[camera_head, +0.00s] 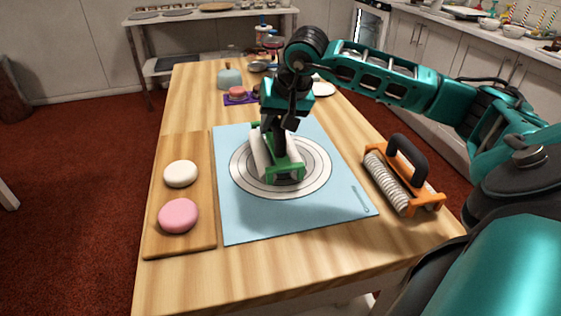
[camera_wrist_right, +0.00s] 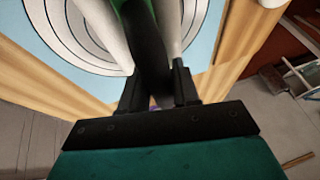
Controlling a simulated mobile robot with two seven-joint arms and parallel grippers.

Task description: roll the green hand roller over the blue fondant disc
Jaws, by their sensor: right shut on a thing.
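The green hand roller (camera_head: 285,172) has a green frame and white rolls. It is over the ringed circles of the light blue mat (camera_head: 238,222), and it also shows in the right wrist view (camera_wrist_right: 105,30). My right gripper (camera_head: 279,132) is above it, shut on its dark handle. I cannot tell whether the rolls touch the surface below. I cannot pick out a blue fondant disc; the area under the roller is hidden. A white disc (camera_head: 181,174) and a pink disc (camera_head: 178,215) lie on the wooden board (camera_head: 160,245) at left. My left gripper is not in view.
An orange roller with a black handle (camera_head: 407,160) stands at the right table edge. Behind the mat are a pink disc on a purple base (camera_head: 237,93), a grey-blue domed object (camera_head: 229,77) and a white plate (camera_head: 323,89). The mat's front part is clear.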

